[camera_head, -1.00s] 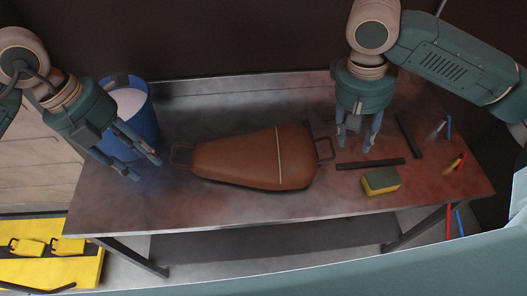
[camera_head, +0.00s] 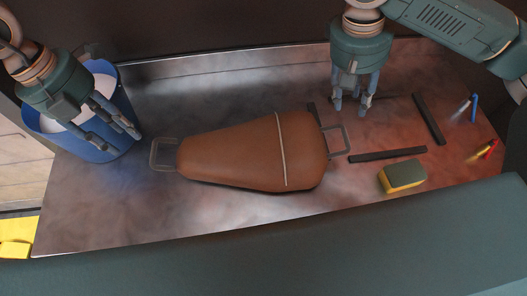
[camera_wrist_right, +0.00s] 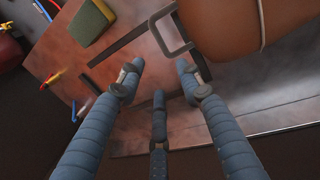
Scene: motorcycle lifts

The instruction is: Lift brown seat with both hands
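The brown seat (camera_head: 235,158) lies on the metal table, with a light strap across its wider right part. It has a left handle (camera_head: 164,154) and a right handle (camera_head: 340,140). My left gripper (camera_head: 121,142) is open and empty, up and left of the left handle, in front of the blue bin. My right gripper (camera_head: 351,108) is open and empty, above and behind the right handle. In the right wrist view, the seat (camera_wrist_right: 222,28) and its handle (camera_wrist_right: 172,32) show at the top, beyond the spread fingers (camera_wrist_right: 160,85), apart from them.
A blue bin (camera_head: 112,98) stands at the table's left end. Dark bars (camera_head: 388,154) and a yellow-green sponge (camera_head: 402,178) lie right of the seat. Small red and blue tools (camera_head: 474,108) lie at the right edge. The table (camera_head: 120,215) is clear in front of the seat.

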